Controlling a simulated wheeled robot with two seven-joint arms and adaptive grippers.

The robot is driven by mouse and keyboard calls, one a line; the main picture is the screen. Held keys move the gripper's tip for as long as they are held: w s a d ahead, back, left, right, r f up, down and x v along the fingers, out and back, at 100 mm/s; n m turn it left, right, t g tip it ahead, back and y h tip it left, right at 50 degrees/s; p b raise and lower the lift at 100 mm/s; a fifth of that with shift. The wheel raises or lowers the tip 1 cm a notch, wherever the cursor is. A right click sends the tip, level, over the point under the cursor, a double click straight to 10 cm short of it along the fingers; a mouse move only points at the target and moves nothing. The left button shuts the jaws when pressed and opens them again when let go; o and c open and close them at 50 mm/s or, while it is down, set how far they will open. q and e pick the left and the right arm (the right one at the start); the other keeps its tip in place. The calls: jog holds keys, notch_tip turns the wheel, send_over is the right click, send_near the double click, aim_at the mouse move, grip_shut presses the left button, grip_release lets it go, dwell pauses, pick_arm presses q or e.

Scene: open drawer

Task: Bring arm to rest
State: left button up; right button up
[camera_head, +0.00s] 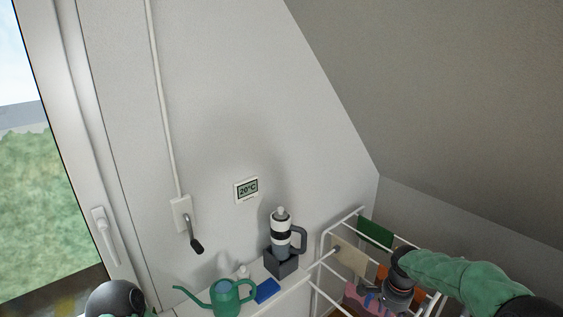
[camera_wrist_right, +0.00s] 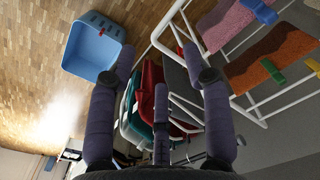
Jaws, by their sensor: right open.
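My right arm comes in from the right in the head view, in a green sleeve, with its dark gripper (camera_head: 366,294) low in front of the drying rack (camera_head: 322,240). In the right wrist view the gripper (camera_wrist_right: 160,75) shows its grey-purple fingers spread wide, with nothing between them. A dark rounded part of my left arm shows at the bottom left of the head view. My left gripper is outside both views. No drawer can be made out.
A green watering can (camera_head: 224,296), a blue block (camera_head: 266,290) and a grey-black bottle (camera_head: 281,232) in a dark holder stand on a white ledge. Cloths hang on the rack close to the right gripper. A blue bin (camera_wrist_right: 92,52) stands on the wooden floor.

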jog(key=s+a+f+n+y+b, duration=0.1)
jog(key=s+a+f+n, duration=0.2)
jog(key=a+f, duration=0.45)
jog(key=s+a+f+n+y+b, duration=0.1)
jog(key=s+a+f+n+y, duration=0.3)
jog(key=f, duration=0.7)
pick_arm(q)
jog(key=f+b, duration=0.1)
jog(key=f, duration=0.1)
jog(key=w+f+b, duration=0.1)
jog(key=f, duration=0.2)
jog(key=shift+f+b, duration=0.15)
jog(key=shift+b, duration=0.25)
pick_arm(e)
jog(key=s+a+f+n, duration=0.2)
jog(key=s+a+f, duration=0.2)
jog(key=s+f, duration=0.2)
jog(key=s+a+f+n+h, duration=0.1)
jog(key=s+a+f+n, duration=0.1)
jog(key=s+a+f, duration=0.3)
jog(key=s, duration=0.4)
jog(key=shift+s+a+f+n, duration=0.3)
jog(key=shift+f, duration=0.1)
